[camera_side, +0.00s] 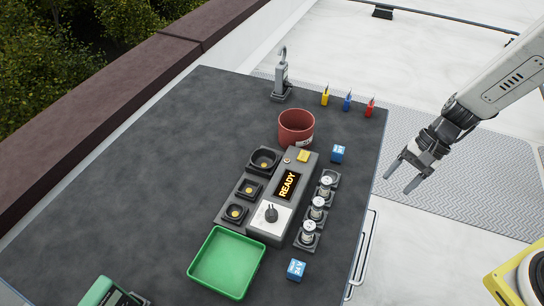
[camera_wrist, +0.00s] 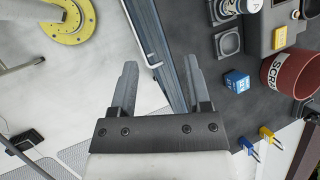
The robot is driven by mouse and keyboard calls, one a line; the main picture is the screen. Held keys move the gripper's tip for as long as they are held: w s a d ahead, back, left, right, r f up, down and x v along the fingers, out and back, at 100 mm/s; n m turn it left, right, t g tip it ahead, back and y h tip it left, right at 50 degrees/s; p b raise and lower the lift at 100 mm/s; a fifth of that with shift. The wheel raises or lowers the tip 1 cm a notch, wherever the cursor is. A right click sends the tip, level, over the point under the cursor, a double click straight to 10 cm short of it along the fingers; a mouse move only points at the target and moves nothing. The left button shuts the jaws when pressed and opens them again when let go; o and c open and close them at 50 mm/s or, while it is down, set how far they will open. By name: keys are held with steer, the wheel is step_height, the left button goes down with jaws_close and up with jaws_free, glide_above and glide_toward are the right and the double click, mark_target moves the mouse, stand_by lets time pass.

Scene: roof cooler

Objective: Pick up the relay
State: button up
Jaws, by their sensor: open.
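Two small blue boxes with white markings stand on the dark table; they look like relays, but I cannot tell which one is meant. One blue box (camera_side: 338,153) is right of the red scrap bin, and a blue box also shows in the wrist view (camera_wrist: 236,80), right of my fingers. The other blue box (camera_side: 297,270) is near the table's front right. My gripper (camera_side: 401,180) is open and empty, out past the table's right edge and apart from both boxes. In the wrist view its fingers (camera_wrist: 160,66) are spread with nothing between them.
A grey test unit (camera_side: 264,232) reading READY stands mid-table, with black sockets on its left and several silver cylinders (camera_side: 317,208) in holders on its right. The red bin (camera_side: 296,127), green tray (camera_side: 227,262) and metal side rail (camera_side: 363,255) are near.

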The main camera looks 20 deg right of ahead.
mark_target(341, 150)
steer(key=w+f+m+t+y, duration=0.1)
steer(key=w+m, duration=0.1)
steer(key=w+a+f+m+t+y, duration=0.1)
steer(key=w+m, duration=0.2)
steer(key=w+a+f+m+t+y, duration=0.1)
steer(key=w+m+y, duration=0.1)
steer(key=m, duration=0.1)
steer(key=shift+w+a+f, duration=0.1)
steer(key=shift+w+a, duration=0.05)
steer(key=shift+w, duration=0.25)
steer(key=w+d+f+m+t, duration=0.1)
steer(key=w+m+t, duration=0.1)
steer(key=w+d+f+m+t, duration=0.1)
steer(key=w+m+t, duration=0.1)
steer(key=w+m, duration=0.1)
steer(key=w+d+f+m+t, duration=0.1)
steer(key=w+m+t, duration=0.1)
steer(key=shift+w+d+f+m, duration=0.15)
steer(key=shift+w+m, duration=0.1)
steer(key=shift+m, duration=0.05)
steer(key=shift+x, duration=1.3)
steer(key=shift+x, duration=2.55)
steer(key=shift+w, duration=0.1)
steer(key=shift+c, duration=0.2)
